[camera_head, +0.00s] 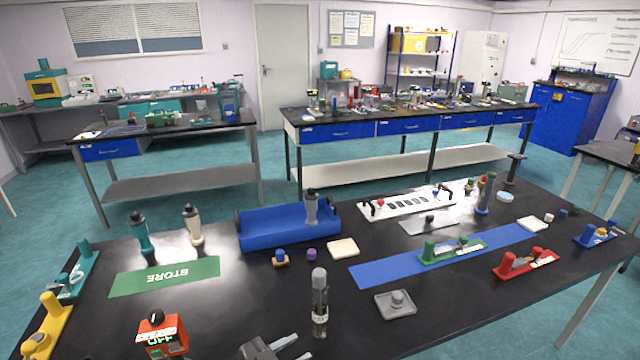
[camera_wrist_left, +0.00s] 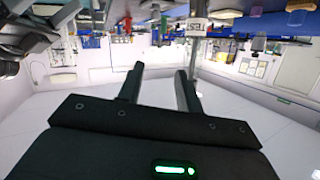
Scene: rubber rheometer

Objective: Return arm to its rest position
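My left gripper (camera_head: 298,346) shows at the bottom edge of the head view, over the near part of the black table (camera_head: 240,310). Its two fingers are apart with nothing between them. In the left wrist view the same two fingers (camera_wrist_left: 158,75) are spread and empty, and the room appears upside down behind them. A grey, partly clear bottle (camera_head: 320,298) stands upright on the table just beyond and to the right of the gripper, apart from it. My right gripper is not in view.
A red device (camera_head: 163,338) stands left of the gripper. A green STORE mat (camera_head: 165,278), a blue tray (camera_head: 270,238) holding a grey bottle, and a grey plate (camera_head: 384,308) lie farther off. The table's front right is clear.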

